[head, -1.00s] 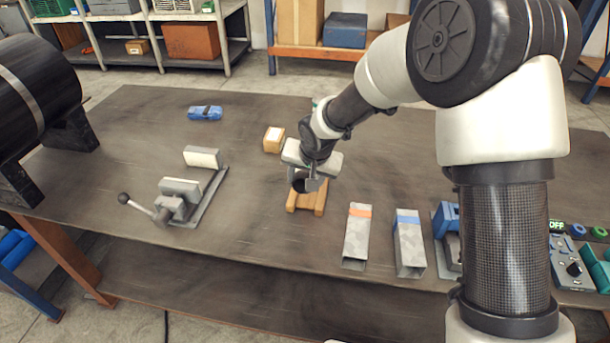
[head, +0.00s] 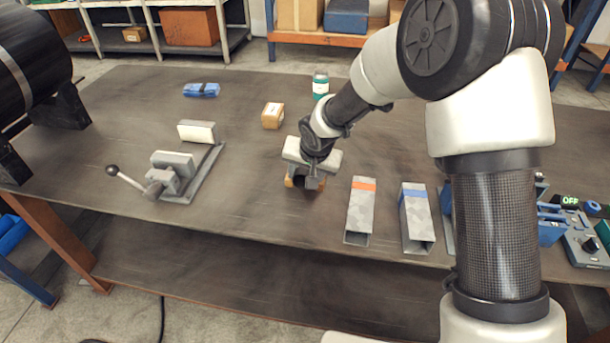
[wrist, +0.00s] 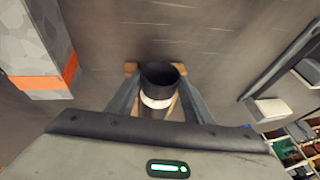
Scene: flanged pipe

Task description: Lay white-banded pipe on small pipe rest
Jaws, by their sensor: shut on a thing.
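The white-banded pipe (wrist: 160,75) is a short dark tube with an open end and a white band, seen between my fingers in the wrist view. My gripper (head: 306,184) is shut on it. The small pipe rest (wrist: 131,69) is a wooden cradle directly beneath the pipe; parts of it show on both sides of the tube. In the head view the rest (head: 289,182) is mostly hidden behind my gripper. The pipe is low over or in the rest; I cannot tell whether they touch.
An orange-banded square tube (head: 361,210) and a blue-banded one (head: 415,220) lie to the right. A small cardboard box (head: 273,115) and a green-labelled bottle (head: 320,86) stand behind. Bare tabletop lies between clamp and rest.

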